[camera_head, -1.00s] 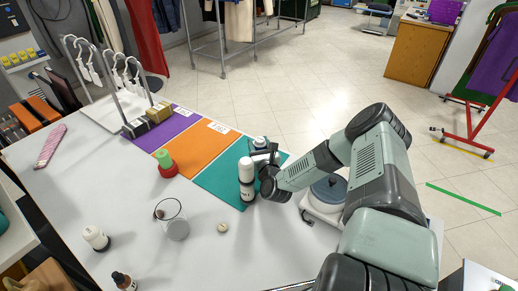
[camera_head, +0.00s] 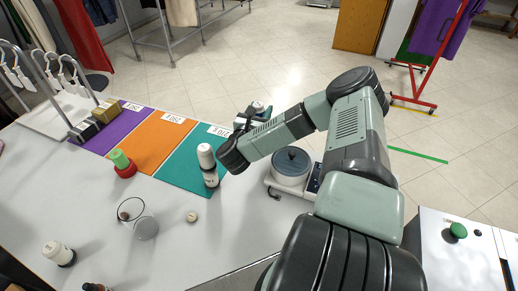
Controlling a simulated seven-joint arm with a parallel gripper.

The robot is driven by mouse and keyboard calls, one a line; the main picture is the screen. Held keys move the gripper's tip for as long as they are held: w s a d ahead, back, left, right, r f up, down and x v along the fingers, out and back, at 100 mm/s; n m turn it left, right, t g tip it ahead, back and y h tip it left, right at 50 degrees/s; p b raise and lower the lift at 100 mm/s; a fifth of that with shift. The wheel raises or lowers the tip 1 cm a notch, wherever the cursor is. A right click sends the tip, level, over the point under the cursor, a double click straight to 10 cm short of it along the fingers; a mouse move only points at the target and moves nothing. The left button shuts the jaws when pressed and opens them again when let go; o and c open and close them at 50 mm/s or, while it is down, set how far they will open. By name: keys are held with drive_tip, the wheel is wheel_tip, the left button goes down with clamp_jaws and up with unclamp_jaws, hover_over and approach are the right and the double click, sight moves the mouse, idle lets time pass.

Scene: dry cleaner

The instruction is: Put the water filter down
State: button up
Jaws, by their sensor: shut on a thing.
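My gripper (camera_head: 250,117) is small in view, past the far right corner of the teal mat (camera_head: 184,173), partly hidden by my wrist. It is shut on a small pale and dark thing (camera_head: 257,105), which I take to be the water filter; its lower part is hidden. It appears held up, with floor tiles behind it. I cannot tell its height above the table.
A white-and-black bottle (camera_head: 207,164) stands on the teal mat close to my wrist. An orange mat (camera_head: 155,148) and a purple mat (camera_head: 110,130) lie to the left. A scale-like device with a round grey lid (camera_head: 290,163) stands right of my wrist.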

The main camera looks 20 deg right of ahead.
drive_tip(key=shift+m+h, duration=0.3)
drive_tip(key=f, duration=0.5)
drive_tip(key=shift+s+d+f, duration=0.2)
drive_tip(key=shift+s+d, duration=0.1)
drive_tip(key=shift+s, duration=0.05)
drive_tip(key=shift+f, duration=2.3)
drive_tip(key=shift+f, duration=0.1)
drive_tip(key=o, duration=1.1)
